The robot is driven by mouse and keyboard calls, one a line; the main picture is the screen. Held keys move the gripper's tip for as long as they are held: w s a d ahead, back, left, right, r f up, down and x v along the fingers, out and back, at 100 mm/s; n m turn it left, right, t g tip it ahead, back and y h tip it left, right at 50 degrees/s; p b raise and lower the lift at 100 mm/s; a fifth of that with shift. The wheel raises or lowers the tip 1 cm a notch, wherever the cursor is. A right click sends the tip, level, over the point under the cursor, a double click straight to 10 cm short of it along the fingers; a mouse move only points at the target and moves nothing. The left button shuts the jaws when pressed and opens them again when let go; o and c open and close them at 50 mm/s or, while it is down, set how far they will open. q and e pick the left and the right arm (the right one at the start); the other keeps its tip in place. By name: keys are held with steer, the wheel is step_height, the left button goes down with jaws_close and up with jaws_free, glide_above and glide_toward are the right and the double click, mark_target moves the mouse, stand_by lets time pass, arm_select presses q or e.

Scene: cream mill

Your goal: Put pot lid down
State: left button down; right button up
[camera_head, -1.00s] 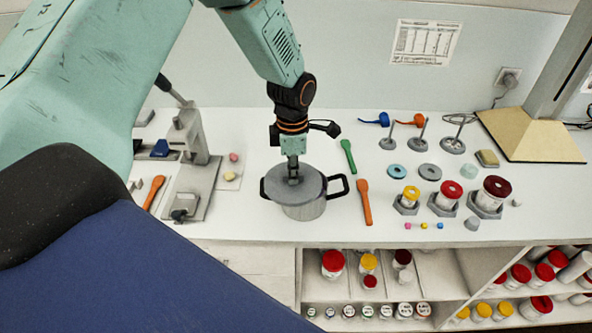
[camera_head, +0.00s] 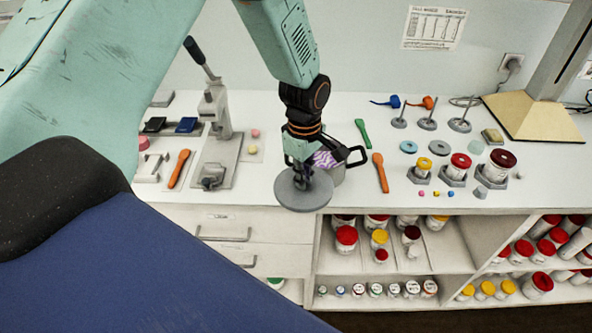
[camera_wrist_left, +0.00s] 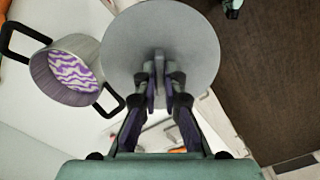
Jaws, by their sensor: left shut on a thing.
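The pot lid (camera_head: 304,197) is a flat grey disc. My left gripper (camera_head: 302,178) is shut on its knob and holds it over the front edge of the counter. In the left wrist view the lid (camera_wrist_left: 178,30) fills the upper middle, with the gripper's fingers (camera_wrist_left: 160,80) closed at its centre. The grey pot (camera_head: 338,172) stands uncovered on the counter, just behind and right of the lid, partly hidden by my gripper. In the left wrist view the pot (camera_wrist_left: 70,95) shows black handles and something purple-and-white striped inside. My right gripper is not in view.
A grey lever press (camera_head: 217,140) stands left of the pot. Jars with coloured lids (camera_head: 460,165) stand farther right. Bare counter (camera_head: 258,180) shows between press and lid.

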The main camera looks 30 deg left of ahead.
mark_target(314, 193)
arm_select(q)
steer(key=d+f+m+b, duration=0.2)
steer(key=m, duration=0.1)
steer(key=d+m+b, duration=0.1)
steer(key=m, duration=0.1)
steer(key=shift+s+d+f, duration=0.15)
steer(key=shift+s+f, duration=0.2)
steer(key=shift+f, duration=0.05)
steer(key=s+d+f+m+b, duration=0.2)
steer(key=f+m+b, duration=0.3)
steer(key=b, duration=0.5)
steer(key=s+d+f+m+b, duration=0.2)
steer(key=d+f+m+b, duration=0.2)
steer(key=m+b, duration=0.3)
steer(key=shift+f+b, duration=0.8)
steer(key=shift+b, duration=0.8)
